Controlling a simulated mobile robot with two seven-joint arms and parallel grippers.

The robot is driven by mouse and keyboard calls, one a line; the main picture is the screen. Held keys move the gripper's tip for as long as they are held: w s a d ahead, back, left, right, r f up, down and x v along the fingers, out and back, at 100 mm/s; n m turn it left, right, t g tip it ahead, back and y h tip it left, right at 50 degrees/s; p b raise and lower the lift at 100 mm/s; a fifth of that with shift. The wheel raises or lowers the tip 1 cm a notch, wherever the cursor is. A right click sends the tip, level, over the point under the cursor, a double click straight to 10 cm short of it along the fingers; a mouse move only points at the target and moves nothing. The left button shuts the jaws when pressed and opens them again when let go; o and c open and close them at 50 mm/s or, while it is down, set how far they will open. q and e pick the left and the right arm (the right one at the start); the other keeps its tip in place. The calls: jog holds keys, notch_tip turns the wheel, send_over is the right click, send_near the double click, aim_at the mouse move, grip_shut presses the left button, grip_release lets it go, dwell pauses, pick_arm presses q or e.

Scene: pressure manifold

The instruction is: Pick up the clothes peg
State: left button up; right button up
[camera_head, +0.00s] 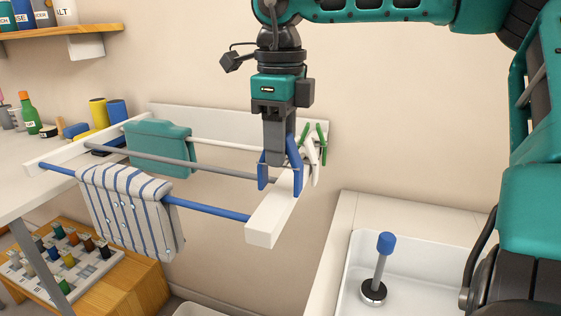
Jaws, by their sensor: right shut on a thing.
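My right gripper (276,156) comes down from above over the white end bar (272,215) of the drying rack. I cannot tell whether the peg touches the bar. My left gripper is not in view.
A white peg (308,158) and a green peg (322,143) sit close behind the gripper. A striped cloth (130,210) and a teal cloth (160,150) hang on the rack. A white basin (420,260) at right holds a blue-handled plunger-like tool (380,262).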

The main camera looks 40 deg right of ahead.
pick_arm(q)
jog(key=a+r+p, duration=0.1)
jog(key=p, duration=0.1)
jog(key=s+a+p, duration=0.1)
jog(key=p, duration=0.2)
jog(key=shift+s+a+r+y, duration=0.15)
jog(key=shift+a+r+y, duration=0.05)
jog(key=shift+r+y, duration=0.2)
pick_arm(e)
notch_tip(320, 180, up, 22)
jog(key=shift+r, duration=0.2)
jog(key=o, duration=0.5)
jog(key=shift+c, duration=0.2)
jog(key=c, duration=0.4)
notch_tip(320, 180, up, 3)
jog(key=p, duration=0.4)
jog(key=shift+r, duration=0.2)
pick_arm(q)
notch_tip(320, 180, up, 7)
jog(key=p, duration=0.3)
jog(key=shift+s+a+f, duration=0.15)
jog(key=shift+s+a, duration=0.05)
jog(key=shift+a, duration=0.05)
pick_arm(e)
notch_tip(320, 180, up, 4)
jog(key=shift+r, duration=0.25)
